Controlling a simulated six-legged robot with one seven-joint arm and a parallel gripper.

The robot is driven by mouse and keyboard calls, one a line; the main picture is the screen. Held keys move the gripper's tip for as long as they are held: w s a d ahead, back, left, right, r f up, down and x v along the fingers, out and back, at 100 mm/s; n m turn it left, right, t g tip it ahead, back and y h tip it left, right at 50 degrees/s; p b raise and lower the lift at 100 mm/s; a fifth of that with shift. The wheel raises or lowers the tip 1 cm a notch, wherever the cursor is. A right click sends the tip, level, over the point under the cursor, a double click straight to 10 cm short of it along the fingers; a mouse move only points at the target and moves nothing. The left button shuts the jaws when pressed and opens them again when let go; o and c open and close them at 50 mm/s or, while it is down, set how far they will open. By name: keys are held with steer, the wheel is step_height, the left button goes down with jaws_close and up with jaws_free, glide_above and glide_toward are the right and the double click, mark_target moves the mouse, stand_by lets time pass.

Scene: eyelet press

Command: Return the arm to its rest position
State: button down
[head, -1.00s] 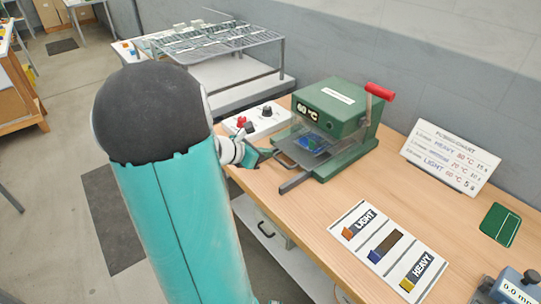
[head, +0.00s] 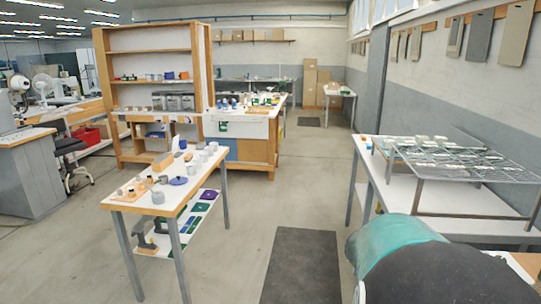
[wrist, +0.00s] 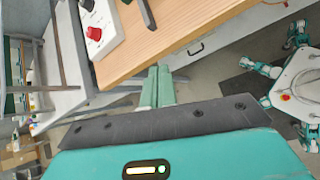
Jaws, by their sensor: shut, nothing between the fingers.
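My gripper (wrist: 156,87) shows in the wrist view with its two pale green fingers side by side, shut and empty. It is near the edge of the wooden bench (wrist: 150,48), and I cannot tell its exact distance from it. In the head view only part of my teal and black arm shows, at the lower right; the gripper is out of that view. My white and teal body and legs show at the right of the wrist view.
A control box with a red knob (wrist: 94,33) is on the bench. In the head view, a wire rack (head: 455,158) stands on a white table at right, and a small table (head: 180,185) with pots stands at left. Open floor and a dark mat (head: 302,262) lie between.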

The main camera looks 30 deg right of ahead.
steer(key=w+a+r+m+t+y, duration=0.2)
steer(key=w+a+t, duration=0.1)
steer(key=a, duration=1)
steer(key=w+a+r+m+t+y, duration=0.2)
steer(key=w+a+t+y, duration=0.1)
steer(key=a, duration=1.1)
steer(key=w+a+r+m+t+y, duration=0.2)
steer(key=w+a+r+t+y, duration=0.1)
steer(key=a, duration=1)
steer(key=shift+a+t, duration=0.35)
steer(key=shift+t, duration=0.05)
steer(key=shift+r, duration=0.1)
